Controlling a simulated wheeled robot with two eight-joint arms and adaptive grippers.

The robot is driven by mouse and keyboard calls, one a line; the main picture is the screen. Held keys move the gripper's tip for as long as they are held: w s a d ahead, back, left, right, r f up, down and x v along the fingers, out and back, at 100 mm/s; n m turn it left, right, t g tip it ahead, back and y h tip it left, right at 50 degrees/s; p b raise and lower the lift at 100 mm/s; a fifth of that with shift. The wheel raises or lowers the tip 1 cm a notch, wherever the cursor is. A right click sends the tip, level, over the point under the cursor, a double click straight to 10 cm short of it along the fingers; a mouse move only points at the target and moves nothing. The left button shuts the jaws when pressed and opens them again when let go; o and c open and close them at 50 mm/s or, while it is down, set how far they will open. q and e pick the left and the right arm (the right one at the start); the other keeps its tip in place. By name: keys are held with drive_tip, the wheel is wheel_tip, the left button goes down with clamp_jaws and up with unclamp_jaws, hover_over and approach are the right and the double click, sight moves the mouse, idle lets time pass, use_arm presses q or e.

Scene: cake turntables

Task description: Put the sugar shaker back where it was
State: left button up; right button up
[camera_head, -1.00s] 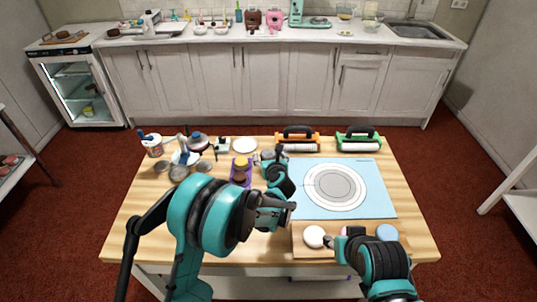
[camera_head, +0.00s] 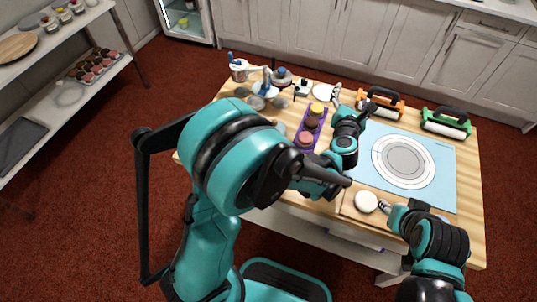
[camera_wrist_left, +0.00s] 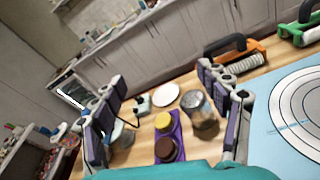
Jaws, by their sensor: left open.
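The sugar shaker (camera_wrist_left: 205,120) looks like the glass jar with a grey metal top and brownish contents in the left wrist view. It stands upright on the wooden table, right of the purple tray. My left gripper (camera_wrist_left: 160,80) is open, its fingers wide apart, with the shaker seen between them, nearer the right finger. In the head view my left gripper (camera_head: 350,104) is over the table between the tray and the blue mat; the shaker is not clear there. My right gripper (camera_head: 384,207) is beside a white round cake at the front; its jaws are too small to read.
The purple tray (camera_head: 300,146) holds round cakes. The blue mat (camera_head: 440,170) with a turntable lies to the right. Orange (camera_head: 382,103) and green (camera_head: 446,122) rollers stand along the back. Bowls and a tub crowd the back left. A shelf (camera_head: 70,100) stands at far left.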

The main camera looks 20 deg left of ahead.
use_arm(q)
drive_tip(key=s+a+r+m+t+h, duration=0.1)
drive_tip(key=s+r+m+t+h, duration=0.2)
drive_tip(key=r+m, duration=0.75)
drive_tip(key=s+r+m+g+h, duration=0.2)
drive_tip(key=s+m+g+h, duration=0.15)
drive_tip(key=s+m, duration=0.45)
drive_tip(key=s+a+f+m+g+y, duration=0.5)
drive_tip(key=s+a+f+m+g, duration=0.3)
drive_tip(key=s+a+f+m, duration=0.6)
drive_tip(key=s+a+f, duration=0.2)
drive_tip(key=s, duration=0.3)
drive_tip(key=shift+a+m+g, duration=0.35)
drive_tip(key=shift+a, duration=0.05)
